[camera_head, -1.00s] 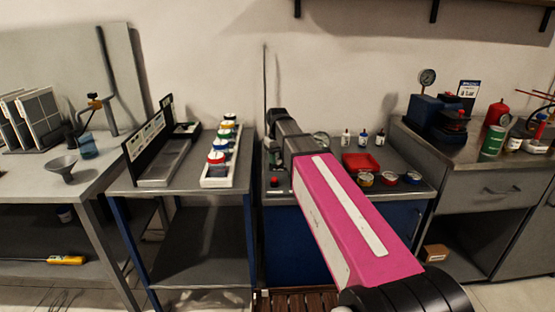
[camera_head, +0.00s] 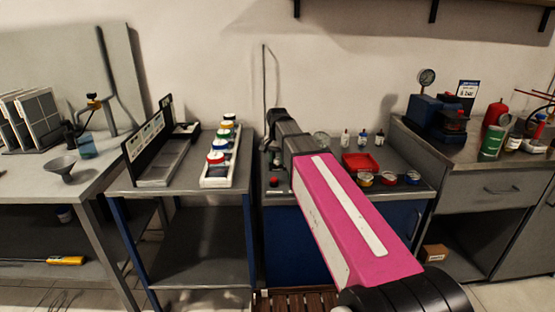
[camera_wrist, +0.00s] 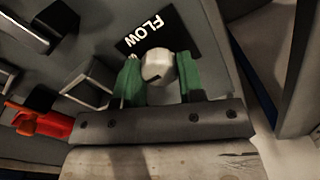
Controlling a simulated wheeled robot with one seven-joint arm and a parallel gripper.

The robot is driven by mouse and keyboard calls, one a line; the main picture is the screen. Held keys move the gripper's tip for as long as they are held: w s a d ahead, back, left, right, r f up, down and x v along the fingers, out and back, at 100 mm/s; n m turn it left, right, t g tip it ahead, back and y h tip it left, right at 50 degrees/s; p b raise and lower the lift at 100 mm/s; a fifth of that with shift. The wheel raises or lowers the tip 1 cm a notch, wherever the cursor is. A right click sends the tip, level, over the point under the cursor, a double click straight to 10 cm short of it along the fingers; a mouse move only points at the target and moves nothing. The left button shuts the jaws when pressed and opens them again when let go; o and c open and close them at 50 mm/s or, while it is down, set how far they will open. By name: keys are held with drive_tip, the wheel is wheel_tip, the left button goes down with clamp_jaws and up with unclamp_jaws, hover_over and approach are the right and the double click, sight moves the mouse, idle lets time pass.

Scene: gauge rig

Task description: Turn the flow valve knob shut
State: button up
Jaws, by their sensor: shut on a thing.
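In the wrist view the pale grey, rounded flow valve knob (camera_wrist: 158,66) sits beside a black label reading FLOW (camera_wrist: 146,32). A dark mark shows on the knob's near side. My gripper (camera_wrist: 160,72) has its two green fingers on either side of the knob and is shut on it. In the head view my pink arm reaches over the middle blue bench (camera_head: 232,254), and my wrist hides the knob and label there. How far the knob is turned cannot be told.
Near my gripper in the wrist view are an orange-red part (camera_wrist: 42,122) and a grey square-framed part (camera_wrist: 88,85). In the head view a red tray (camera_head: 361,162) and several small jars stand right of my arm. A rack of coloured-lid jars (camera_head: 217,180) stands left.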

sight(278, 159)
drive_tip(key=shift+m, duration=0.4)
drive_tip(key=o, duration=0.9)
drive_tip(key=shift+r, duration=5.4)
